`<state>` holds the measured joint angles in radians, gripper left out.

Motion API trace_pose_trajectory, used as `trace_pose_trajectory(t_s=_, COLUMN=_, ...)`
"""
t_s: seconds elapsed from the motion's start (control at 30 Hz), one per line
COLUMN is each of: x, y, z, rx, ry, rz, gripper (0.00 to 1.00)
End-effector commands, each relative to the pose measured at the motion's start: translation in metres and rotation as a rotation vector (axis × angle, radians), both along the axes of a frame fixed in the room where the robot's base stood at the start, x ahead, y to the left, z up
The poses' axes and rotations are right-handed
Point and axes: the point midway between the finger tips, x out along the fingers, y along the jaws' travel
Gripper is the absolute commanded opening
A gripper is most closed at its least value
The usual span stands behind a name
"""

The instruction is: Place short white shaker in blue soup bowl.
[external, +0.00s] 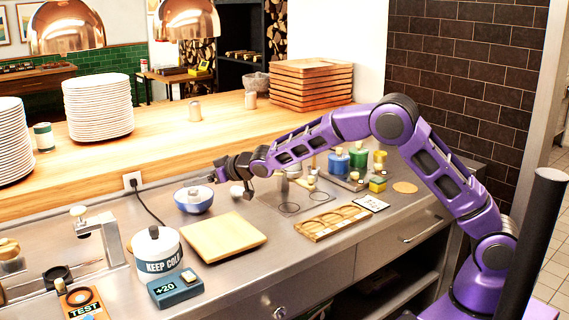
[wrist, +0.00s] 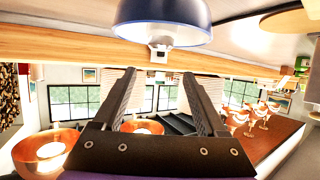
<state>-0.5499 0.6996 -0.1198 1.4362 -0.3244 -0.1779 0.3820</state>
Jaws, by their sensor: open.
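The blue soup bowl (external: 193,203), with a pale interior, stands on the steel counter near the wall outlet. It also shows at the top of the wrist view (wrist: 165,14). My gripper (external: 214,178) is open, its fingers pointing left, close to the bowl's upper right side. In the wrist view nothing shows between the fingers (wrist: 158,75). A small white object (external: 237,190) stands just below my wrist, partly hidden; I cannot tell whether it is the short white shaker.
A wooden board (external: 223,237), a white "KEEP COLD" pot (external: 156,262) and a blue "+20" box (external: 175,289) stand in front. A wooden tray (external: 333,222) and several colored containers (external: 358,158) lie to the right. Plate stacks (external: 98,108) stand on the ledge.

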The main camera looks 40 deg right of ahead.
Motion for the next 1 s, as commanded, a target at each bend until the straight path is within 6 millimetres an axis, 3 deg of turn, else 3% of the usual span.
trace_pose_trajectory(t_s=0.03, x=0.0, y=0.0, z=0.014, rx=0.002, ry=-0.001, rz=0.0, gripper=0.75)
trace_pose_trajectory(t_s=0.3, x=0.0, y=0.0, z=0.054, rx=0.002, ry=-0.002, rz=0.0, gripper=0.75)
trace_pose_trajectory(t_s=0.67, x=0.002, y=-0.005, z=0.057, rx=-0.008, ry=-0.001, rz=-0.007, gripper=0.75)
trace_pose_trajectory(t_s=0.77, x=0.01, y=-0.03, z=0.058, rx=-0.052, ry=-0.001, rz=-0.046, gripper=0.75)
trace_pose_trajectory(t_s=0.83, x=0.019, y=-0.066, z=0.061, rx=-0.108, ry=0.002, rz=-0.099, gripper=0.75)
trace_pose_trajectory(t_s=0.97, x=0.033, y=-0.158, z=0.072, rx=-0.244, ry=0.022, rz=-0.239, gripper=0.75)
trace_pose_trajectory(t_s=1.0, x=0.034, y=-0.19, z=0.077, rx=-0.286, ry=0.033, rz=-0.287, gripper=0.75)
